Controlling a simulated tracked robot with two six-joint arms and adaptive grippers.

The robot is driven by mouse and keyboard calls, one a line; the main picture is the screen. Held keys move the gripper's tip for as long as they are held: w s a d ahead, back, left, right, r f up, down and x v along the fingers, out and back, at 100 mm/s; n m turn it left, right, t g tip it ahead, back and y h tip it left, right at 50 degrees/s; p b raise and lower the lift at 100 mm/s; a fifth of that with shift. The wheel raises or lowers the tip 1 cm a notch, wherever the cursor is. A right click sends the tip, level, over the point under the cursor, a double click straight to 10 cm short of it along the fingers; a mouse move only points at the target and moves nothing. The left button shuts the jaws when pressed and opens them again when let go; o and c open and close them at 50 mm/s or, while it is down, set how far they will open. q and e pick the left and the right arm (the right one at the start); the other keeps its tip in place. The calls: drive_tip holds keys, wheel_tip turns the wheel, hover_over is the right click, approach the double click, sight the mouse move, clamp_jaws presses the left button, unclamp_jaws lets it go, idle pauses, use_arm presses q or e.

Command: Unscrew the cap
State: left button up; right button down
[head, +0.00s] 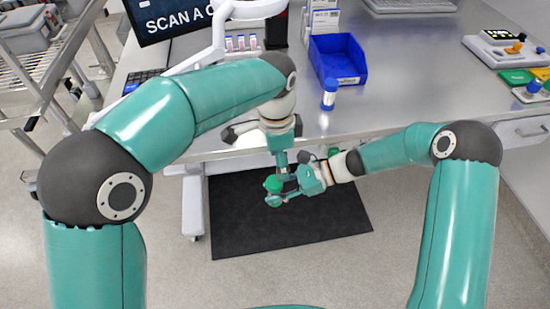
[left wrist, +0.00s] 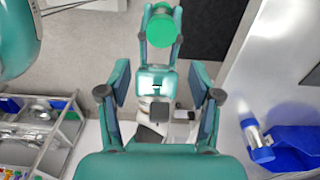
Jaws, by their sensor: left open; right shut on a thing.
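A round green cap (head: 273,183) sits at my right gripper (head: 278,197), over the black mat in front of the table. My right gripper is shut on the capped container, whose body is mostly hidden. In the left wrist view the green cap (left wrist: 161,28) is seen from above, between the fingers of my right gripper (left wrist: 162,22). My left gripper (left wrist: 160,78) is open, its fingers wide apart with nothing held between them. In the head view my left arm comes down just above the cap, and its fingers are hard to make out.
A blue-capped tube (head: 329,94) stands near the table's front edge beside a blue bin (head: 338,60). A monitor (head: 170,15) and keyboard are at the back left. Small pink-and-white vials (head: 241,43) stand behind my left arm.

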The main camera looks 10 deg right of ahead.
sight(275, 181)
use_arm(q)
drive_tip(key=shift+a+f, duration=0.1)
drive_tip(key=shift+a, duration=0.35)
drive_tip(key=shift+a+f+y, duration=0.1)
drive_tip(key=shift+f+y, duration=0.2)
drive_tip(key=shift+f, duration=3.6)
drive_tip(key=shift+c, duration=0.3)
drive_tip(key=c, duration=1.1)
drive_tip(key=n, duration=0.4)
drive_tip(key=shift+n, duration=0.4)
drive_tip(key=shift+c, duration=0.2)
drive_tip(key=n, duration=0.4)
drive_tip(key=shift+r, duration=0.1)
drive_tip(key=shift+r, duration=0.25)
